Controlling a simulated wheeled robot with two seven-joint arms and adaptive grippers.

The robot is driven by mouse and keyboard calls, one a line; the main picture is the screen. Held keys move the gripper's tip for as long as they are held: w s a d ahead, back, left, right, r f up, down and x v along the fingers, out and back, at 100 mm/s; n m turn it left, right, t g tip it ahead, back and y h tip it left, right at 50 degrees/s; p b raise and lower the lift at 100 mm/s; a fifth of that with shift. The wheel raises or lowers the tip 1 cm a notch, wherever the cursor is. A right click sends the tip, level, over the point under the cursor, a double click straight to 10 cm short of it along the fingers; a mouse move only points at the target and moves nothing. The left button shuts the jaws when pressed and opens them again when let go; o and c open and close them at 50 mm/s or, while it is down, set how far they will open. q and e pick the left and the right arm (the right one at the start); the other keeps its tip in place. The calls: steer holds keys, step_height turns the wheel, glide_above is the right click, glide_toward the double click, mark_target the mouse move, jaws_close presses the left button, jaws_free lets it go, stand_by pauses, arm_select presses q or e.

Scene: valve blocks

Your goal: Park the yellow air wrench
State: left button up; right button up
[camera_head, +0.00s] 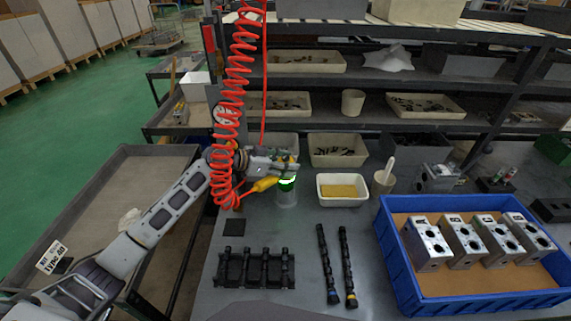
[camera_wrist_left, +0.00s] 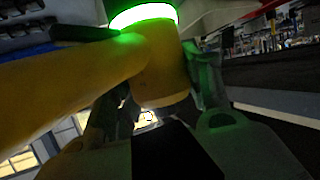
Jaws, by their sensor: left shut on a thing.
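The yellow air wrench (camera_head: 264,184) is at the back left of the workbench, its handle sloping down to the left toward a red coiled hose. My left gripper (camera_head: 284,165) is shut on the wrench from above. In the left wrist view the wrench's yellow body (camera_wrist_left: 85,72) runs between the fingers and meets a glowing green ring (camera_wrist_left: 143,15). In the head view this ring (camera_head: 288,186) sits at the top of a grey cylindrical stand (camera_head: 287,207), right below the gripper. How deep the wrench sits in the ring is hidden. My right gripper is out of view.
The red coiled hose (camera_head: 240,90) hangs beside my left wrist. A white tray with a yellow sponge (camera_head: 343,190) stands right of the stand. A black rack (camera_head: 255,268), two dark shafts (camera_head: 337,264) and a blue crate (camera_head: 480,305) of valve blocks lie nearer. Shelves stand behind.

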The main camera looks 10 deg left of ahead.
arm_select(q)
steer(key=shift+f+b, duration=0.25)
steer(key=shift+b, duration=0.05)
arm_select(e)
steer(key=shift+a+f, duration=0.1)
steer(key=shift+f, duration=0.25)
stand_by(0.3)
arm_select(q)
steer(key=o, duration=1.4)
steer(key=shift+f, duration=0.35)
steer(key=shift+v, duration=0.8)
steer(key=shift+r+v, duration=0.2)
steer(key=shift+v, duration=3.1)
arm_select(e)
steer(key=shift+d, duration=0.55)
arm_select(q)
steer(key=shift+d, duration=0.1)
steer(key=shift+r, duration=0.15)
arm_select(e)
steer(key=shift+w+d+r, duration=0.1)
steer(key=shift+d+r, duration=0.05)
